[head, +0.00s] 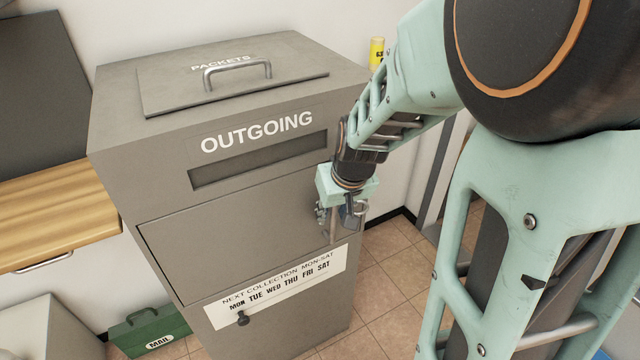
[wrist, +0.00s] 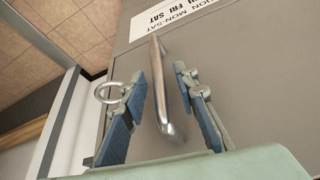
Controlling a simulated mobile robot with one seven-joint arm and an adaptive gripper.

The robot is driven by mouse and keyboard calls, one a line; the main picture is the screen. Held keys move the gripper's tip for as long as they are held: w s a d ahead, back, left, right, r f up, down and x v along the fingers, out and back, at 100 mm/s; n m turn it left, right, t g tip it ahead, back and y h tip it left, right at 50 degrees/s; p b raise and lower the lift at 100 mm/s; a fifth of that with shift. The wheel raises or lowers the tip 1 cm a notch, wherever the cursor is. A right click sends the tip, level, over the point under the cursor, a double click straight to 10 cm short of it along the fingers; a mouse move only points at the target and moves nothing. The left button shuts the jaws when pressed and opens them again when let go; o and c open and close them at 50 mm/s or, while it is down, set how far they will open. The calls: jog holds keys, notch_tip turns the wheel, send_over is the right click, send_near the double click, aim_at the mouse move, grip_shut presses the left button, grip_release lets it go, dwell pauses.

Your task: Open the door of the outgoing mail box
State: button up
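The grey outgoing mail box (head: 110,130) stands left of centre in the head view. Its front door (head: 220,240), below the letter slot, lies flush and looks closed. A metal bar handle (head: 333,228) is at the door's right side, partly hidden by my gripper (head: 343,216). In the wrist view the handle (wrist: 164,88) runs between the two blue-padded fingers of my gripper (wrist: 161,84). The fingers are open, with a gap on each side of the bar. A metal ring (wrist: 108,92) shows beside the left finger; I cannot tell what it hangs from.
A packets lid (head: 235,85) with a handle tops the box. A collection sign (head: 278,285) and a dark knob (head: 243,318) are below the door. A wooden shelf (head: 50,220) and green mail case (head: 145,335) are left. Tiled floor (head: 385,270) is clear at right.

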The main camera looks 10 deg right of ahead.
grip_shut()
jog(key=shift+s, duration=0.15)
dwell(0.4)
